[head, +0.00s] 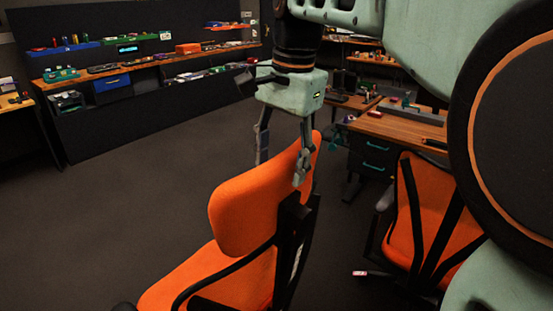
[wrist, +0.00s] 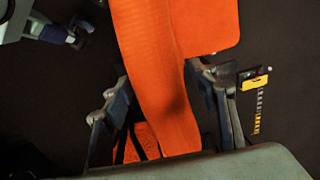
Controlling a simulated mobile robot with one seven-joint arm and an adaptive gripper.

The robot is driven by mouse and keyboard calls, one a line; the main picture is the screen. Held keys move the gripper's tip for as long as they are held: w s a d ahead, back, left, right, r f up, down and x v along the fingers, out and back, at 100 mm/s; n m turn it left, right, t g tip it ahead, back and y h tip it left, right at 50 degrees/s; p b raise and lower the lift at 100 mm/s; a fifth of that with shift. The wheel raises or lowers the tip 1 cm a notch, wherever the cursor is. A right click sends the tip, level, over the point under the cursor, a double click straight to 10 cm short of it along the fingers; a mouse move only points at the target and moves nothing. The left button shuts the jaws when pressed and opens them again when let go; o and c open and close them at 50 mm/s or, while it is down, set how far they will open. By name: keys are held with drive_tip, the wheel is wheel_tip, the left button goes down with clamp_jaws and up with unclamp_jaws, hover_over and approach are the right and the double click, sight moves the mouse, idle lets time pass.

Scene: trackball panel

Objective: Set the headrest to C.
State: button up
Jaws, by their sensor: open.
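The orange headrest (head: 245,208) tops the near orange chair, on a dark post. My gripper (head: 281,170) points down at the headrest's upper part, its two fingers apart. In the wrist view the orange panel (wrist: 172,40) runs between the open fingers of my gripper (wrist: 163,82). I cannot tell whether either finger touches it. A yellow block (wrist: 253,78) with a strip of pale and yellow marks (wrist: 258,112) shows right of the fingers. A pale strip (head: 298,258) shows on the chair's back post in the head view. No letter is legible, so the headrest's setting cannot be read.
A second orange chair (head: 408,215) stands at the right, by a wooden desk (head: 400,130) with drawers. Shelves (head: 150,65) with small items line the back wall. The grey floor (head: 120,200) at the left is clear.

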drive_tip(key=f, duration=0.5)
drive_tip(key=shift+w+a, duration=0.2)
drive_tip(key=shift+a, duration=0.05)
drive_tip(key=shift+r, duration=0.1)
clamp_jaws()
